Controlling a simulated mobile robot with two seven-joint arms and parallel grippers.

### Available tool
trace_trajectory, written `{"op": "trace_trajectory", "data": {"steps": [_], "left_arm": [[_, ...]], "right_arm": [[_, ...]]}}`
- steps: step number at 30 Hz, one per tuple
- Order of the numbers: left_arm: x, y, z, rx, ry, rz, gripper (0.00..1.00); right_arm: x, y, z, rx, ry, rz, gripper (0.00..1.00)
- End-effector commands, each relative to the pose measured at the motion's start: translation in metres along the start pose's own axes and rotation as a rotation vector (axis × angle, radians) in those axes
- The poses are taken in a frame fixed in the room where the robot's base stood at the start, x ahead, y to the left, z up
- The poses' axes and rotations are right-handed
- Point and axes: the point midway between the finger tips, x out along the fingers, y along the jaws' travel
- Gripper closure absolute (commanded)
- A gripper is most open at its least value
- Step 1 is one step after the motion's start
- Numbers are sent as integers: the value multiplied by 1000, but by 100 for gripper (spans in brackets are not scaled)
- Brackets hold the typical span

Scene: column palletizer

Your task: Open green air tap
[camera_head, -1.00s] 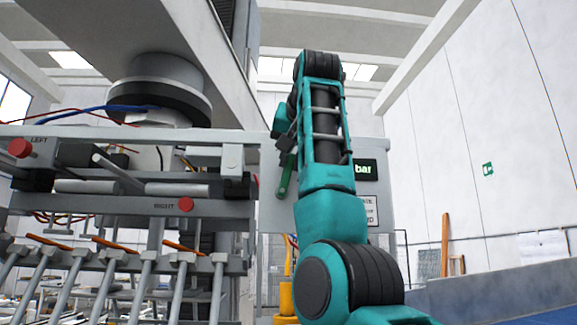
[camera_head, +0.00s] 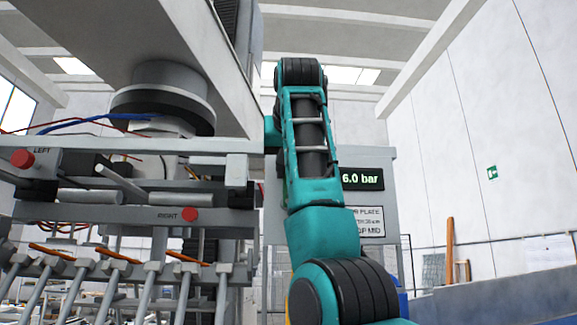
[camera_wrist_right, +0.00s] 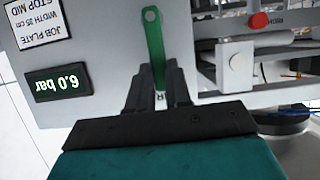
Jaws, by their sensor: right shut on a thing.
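The green air tap handle (camera_wrist_right: 155,38) stands out from a grey panel in the right wrist view, which shows the panel upside down. The handle runs nearly straight down the picture, slightly tilted, with a round holed end at the top. Its lower end lies between the fingers of my right gripper (camera_wrist_right: 156,80), which is shut on it. In the head view my right arm hides the handle and the gripper. My left gripper is in neither view.
The panel (camera_head: 274,215) carries a display (camera_head: 361,180) reading 6.0 bar and a job plate label (camera_head: 368,213). A gantry tool with red knobs (camera_head: 190,214) and several rods stands close on the left. Open hall lies to the right.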

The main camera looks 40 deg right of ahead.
Motion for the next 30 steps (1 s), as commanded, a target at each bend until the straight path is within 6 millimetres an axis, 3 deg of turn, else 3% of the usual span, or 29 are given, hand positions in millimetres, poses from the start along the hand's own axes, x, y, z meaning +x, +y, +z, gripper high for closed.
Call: {"op": "trace_trajectory", "data": {"steps": [1,2,9,20,23,30], "left_arm": [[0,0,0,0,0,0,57],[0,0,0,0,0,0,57],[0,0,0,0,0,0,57],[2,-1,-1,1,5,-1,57],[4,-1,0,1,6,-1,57],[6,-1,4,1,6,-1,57]], "right_arm": [[1,-1,1,-6,-4,1,100],[1,-1,1,-6,-4,1,79],[0,-1,1,-3,-3,0,56],[-7,0,0,-1,1,0,55],[-21,0,0,0,3,0,55],[-76,0,0,-1,3,-2,55]]}}
